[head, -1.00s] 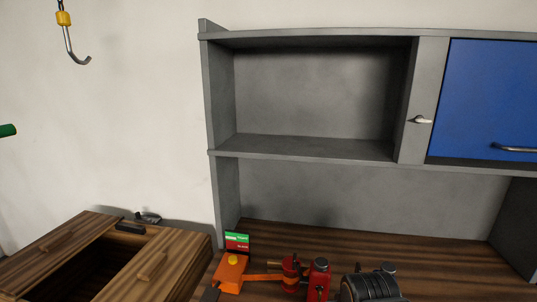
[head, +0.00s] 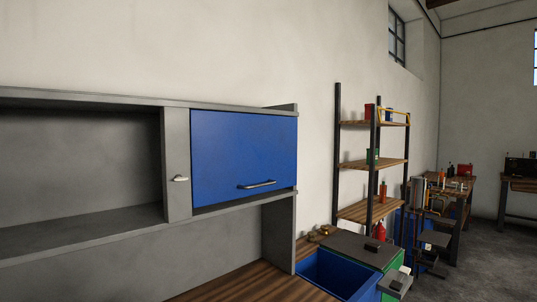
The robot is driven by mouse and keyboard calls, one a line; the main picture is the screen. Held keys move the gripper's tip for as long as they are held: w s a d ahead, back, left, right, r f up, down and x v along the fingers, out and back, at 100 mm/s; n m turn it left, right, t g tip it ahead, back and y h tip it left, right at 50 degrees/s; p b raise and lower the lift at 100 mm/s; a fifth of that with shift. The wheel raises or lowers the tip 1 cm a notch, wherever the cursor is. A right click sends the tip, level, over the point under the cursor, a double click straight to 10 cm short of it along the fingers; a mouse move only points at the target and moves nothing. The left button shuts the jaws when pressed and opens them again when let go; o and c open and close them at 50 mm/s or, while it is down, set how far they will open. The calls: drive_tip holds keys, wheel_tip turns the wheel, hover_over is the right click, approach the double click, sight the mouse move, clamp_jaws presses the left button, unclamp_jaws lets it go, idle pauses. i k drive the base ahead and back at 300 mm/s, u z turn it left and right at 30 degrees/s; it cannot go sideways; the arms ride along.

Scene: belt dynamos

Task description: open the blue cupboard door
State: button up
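The blue cupboard door (head: 243,157) fills the right part of a grey wall cupboard (head: 178,150). It looks shut. A small silver knob (head: 180,179) sits on the grey upright panel just left of the door. My gripper does not show in this view.
An open grey shelf space (head: 80,170) lies left of the door. Below is a wooden worktop (head: 235,283). A blue open bin (head: 335,273) stands to the right, with a shelf rack (head: 373,163) and workbench (head: 455,188) beyond. Grey floor (head: 485,255) shows at far right.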

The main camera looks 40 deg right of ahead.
sight(237, 156)
drive_tip(key=k, duration=0.25)
drive_tip(key=z, duration=2.4)
drive_tip(key=i, duration=0.7)
drive_tip(key=u, duration=1.7)
